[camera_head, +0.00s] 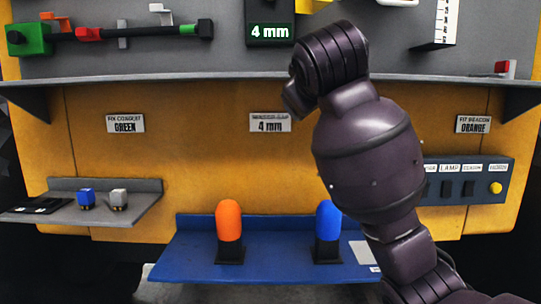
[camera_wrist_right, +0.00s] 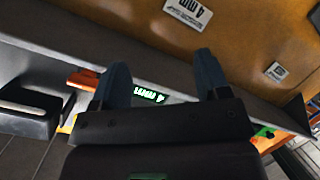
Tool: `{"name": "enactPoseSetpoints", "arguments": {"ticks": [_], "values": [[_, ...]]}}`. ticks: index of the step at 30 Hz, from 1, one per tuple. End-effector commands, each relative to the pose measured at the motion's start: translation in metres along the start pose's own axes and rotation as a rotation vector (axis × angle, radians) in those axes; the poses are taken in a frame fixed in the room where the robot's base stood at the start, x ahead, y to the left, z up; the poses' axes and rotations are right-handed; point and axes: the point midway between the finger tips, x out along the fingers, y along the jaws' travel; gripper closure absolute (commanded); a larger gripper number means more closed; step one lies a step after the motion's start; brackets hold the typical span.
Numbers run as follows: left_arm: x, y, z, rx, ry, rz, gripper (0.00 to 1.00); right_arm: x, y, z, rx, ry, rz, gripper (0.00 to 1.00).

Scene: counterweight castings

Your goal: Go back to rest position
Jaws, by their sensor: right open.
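My right gripper (camera_wrist_right: 162,68) is open in the right wrist view, with its two dark blue-grey fingers apart and nothing between them. It is near the grey upper shelf, whose edge runs behind the fingers. In the head view my dark purple right arm rises from the lower right across the panel to the shelf; I cannot make out the gripper's fingers there. My left gripper is not in view.
A grey upper shelf (camera_head: 190,77) carries a green-ended tool (camera_head: 90,34) and a "4 mm" display (camera_head: 269,31). Orange (camera_head: 229,221) and blue (camera_head: 328,219) beacons stand on a blue shelf (camera_head: 190,262). A small grey shelf (camera_head: 140,207) is at left, a switch box (camera_head: 480,166) at right.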

Motion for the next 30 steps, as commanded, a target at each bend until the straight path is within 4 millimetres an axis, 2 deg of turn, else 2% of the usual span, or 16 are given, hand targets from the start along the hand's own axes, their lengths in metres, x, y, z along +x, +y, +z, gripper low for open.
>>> {"name": "enactPoseSetpoints", "arguments": {"ticks": [1,6,10,15,23,30], "values": [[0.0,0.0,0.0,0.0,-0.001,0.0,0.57,0.012,-0.008,0.022,0.012,-0.026,-0.019,0.31],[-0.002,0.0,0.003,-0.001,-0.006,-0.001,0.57,0.042,-0.033,0.091,0.058,-0.101,-0.069,0.31],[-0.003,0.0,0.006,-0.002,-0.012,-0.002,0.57,0.057,-0.053,0.145,0.093,-0.159,-0.105,0.31],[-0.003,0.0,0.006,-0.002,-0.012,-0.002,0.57,0.067,-0.08,0.216,0.144,-0.238,-0.148,0.31],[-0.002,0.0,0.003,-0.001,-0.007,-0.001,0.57,0.061,-0.121,0.322,0.223,-0.363,-0.202,0.31],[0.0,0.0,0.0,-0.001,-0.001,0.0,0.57,0.034,-0.156,0.412,0.3,-0.481,-0.239,0.31]]}}
